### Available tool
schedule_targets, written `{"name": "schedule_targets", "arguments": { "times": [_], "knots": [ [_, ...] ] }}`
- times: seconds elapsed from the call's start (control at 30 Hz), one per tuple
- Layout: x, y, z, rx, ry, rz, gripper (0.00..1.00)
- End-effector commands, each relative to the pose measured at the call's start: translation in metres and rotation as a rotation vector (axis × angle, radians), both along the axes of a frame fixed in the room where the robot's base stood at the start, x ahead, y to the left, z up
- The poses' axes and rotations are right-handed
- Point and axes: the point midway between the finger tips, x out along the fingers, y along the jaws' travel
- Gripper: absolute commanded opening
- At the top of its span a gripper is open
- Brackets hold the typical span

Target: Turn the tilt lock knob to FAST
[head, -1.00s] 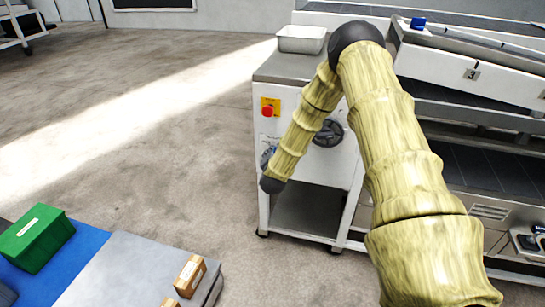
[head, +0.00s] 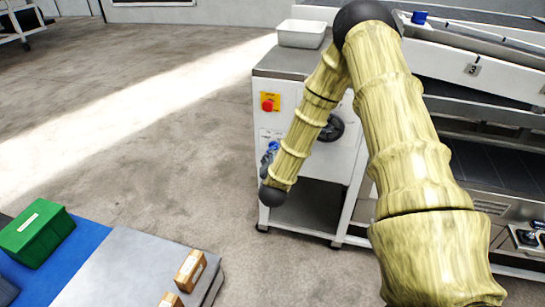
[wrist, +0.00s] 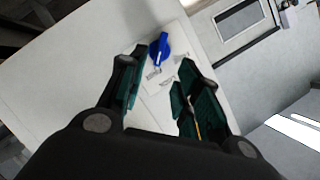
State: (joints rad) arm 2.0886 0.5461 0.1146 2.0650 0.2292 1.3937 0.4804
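The tilt lock knob (wrist: 158,52) is blue with a white pointer line. It sits on a pale label plate (wrist: 165,75) on the white machine panel in the wrist view; the lettering is too small to read. In the head view the blue knob (head: 272,147) shows at the left of the machine's front, beside my forearm. My gripper (wrist: 164,70) is open, its green-padded fingers spread to either side with the knob just beyond the tips. Nothing is between the fingers. In the head view my gripper (head: 268,163) is small and partly hidden by my arm.
A red stop button (head: 267,104) on a yellow plate is above the knob. A dark handwheel (head: 332,128) is to the right, partly behind my forearm. A white tray (head: 301,33) stands on the machine top. The floor left of the machine is clear.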

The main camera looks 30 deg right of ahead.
Motion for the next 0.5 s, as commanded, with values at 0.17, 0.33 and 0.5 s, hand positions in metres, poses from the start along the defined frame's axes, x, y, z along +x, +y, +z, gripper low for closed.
{"name": "schedule_targets", "arguments": {
  "times": [0.17, 0.33, 0.5],
  "knots": [
    [-0.013, 0.009, 0.004, 0.001, 0.0, 0.001, 0.33],
    [-0.017, 0.011, 0.006, 0.0, 0.0, 0.0, 0.33],
    [-0.017, 0.011, 0.006, 0.0, 0.0, 0.0, 0.33]
  ]
}}
